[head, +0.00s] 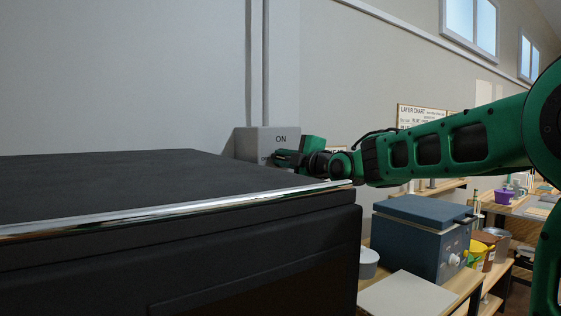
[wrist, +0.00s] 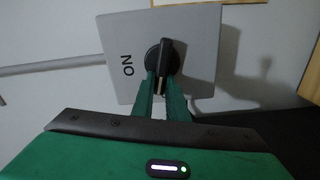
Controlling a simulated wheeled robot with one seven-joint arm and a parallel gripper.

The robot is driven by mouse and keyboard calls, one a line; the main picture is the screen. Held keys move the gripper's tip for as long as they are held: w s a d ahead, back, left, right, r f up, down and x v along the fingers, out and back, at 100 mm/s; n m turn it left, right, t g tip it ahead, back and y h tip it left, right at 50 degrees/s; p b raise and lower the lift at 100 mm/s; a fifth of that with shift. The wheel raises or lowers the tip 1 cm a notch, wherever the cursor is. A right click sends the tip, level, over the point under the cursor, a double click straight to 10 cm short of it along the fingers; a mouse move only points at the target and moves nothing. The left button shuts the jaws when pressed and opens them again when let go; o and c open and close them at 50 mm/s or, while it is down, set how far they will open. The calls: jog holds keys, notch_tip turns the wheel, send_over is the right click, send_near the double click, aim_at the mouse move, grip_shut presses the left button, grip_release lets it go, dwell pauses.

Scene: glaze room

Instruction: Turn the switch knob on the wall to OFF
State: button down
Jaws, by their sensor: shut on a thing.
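The grey switch box (head: 250,143) is on the wall behind the dark flat top, with ON printed at its upper part. A second label at its left is mostly hidden by my gripper. In the wrist view the box (wrist: 200,40) has a black knob (wrist: 164,55) on a round base, with ON to its left. The knob's bar runs up and down in that view, not toward ON. My gripper (wrist: 163,80) is shut on the bar's lower part, one green finger on each side. In the head view my gripper (head: 285,157) covers the knob.
A large black unit (head: 150,180) with a shiny metal edge fills the left foreground below the switch. A blue-grey box (head: 420,235) with knobs stands on a bench at the right. Pipes (head: 258,65) run up the wall above the switch.

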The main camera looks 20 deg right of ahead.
jog(key=shift+a+f+n, duration=0.15)
jog(key=shift+f+n, duration=0.45)
jog(key=shift+n, duration=0.7)
jog(key=shift+s+f, duration=0.1)
jog(key=c, duration=1.7)
grip_release()
jog(key=shift+c, duration=0.2)
jog(key=shift+r, duration=0.2)
jog(key=v, duration=1)
jog(key=shift+s, duration=0.3)
